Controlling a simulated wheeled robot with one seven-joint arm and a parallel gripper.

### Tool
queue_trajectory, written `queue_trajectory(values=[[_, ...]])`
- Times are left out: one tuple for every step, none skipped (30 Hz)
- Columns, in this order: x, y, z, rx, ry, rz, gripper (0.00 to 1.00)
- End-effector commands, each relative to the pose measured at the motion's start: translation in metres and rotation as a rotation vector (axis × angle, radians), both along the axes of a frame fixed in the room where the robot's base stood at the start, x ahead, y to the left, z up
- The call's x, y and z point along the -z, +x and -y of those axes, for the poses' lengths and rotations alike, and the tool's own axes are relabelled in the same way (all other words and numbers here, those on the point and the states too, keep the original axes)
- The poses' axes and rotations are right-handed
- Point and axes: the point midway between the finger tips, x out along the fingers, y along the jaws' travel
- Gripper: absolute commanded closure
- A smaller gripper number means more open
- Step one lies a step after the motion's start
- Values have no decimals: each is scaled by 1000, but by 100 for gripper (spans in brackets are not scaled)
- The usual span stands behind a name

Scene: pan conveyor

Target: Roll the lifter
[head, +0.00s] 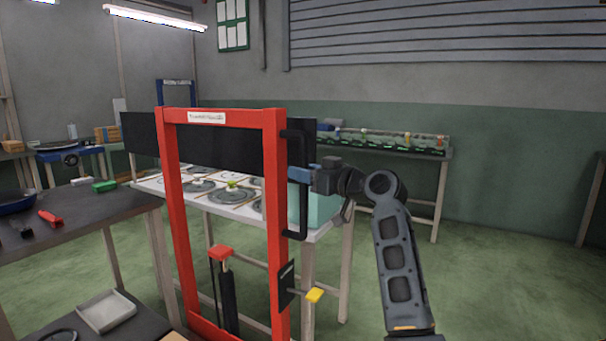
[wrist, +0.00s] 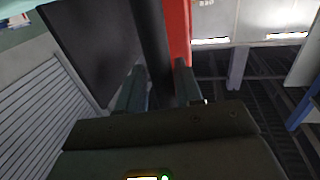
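The lifter (head: 274,213) is a tall red upright frame with a black plate (head: 222,145) across its upper part. A black handle (head: 303,217) is fixed to its right post; the bar also shows in the wrist view (wrist: 153,40). My gripper (head: 303,174) is at the upper half of the handle, with its blue fingers across the bar. In the wrist view its fingers (wrist: 160,82) stand on both sides of the bar, which fills nearly all the gap. A red-topped lever (head: 221,253) and a yellow pedal (head: 314,295) are low on the lifter.
A white table (head: 147,187) with several round pans stands behind the lifter, with a teal box (head: 325,205) at its right end. A dark workbench (head: 90,208) is close at left. A conveyor (head: 390,143) runs along the back wall. Green floor (head: 490,275) is clear at right.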

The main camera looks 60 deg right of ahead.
Motion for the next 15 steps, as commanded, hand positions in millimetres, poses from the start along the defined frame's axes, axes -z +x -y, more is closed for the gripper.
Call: queue_trajectory(values=[[0,-3,5,11,1,1,65],[0,-3,5,11,1,0,62],[0,-3,4,10,1,0,59],[0,-2,4,9,1,0,56],[0,-2,4,8,1,0,55],[0,-2,3,7,1,0,55],[0,-2,3,6,1,0,55],[0,-2,3,6,1,0,55],[0,-2,2,5,1,0,55],[0,-1,2,4,1,0,55],[0,-1,2,3,1,0,55],[0,-1,1,3,1,0,55],[0,-1,1,2,1,0,55],[0,-1,1,2,1,0,55],[0,-1,1,1,1,0,55]])
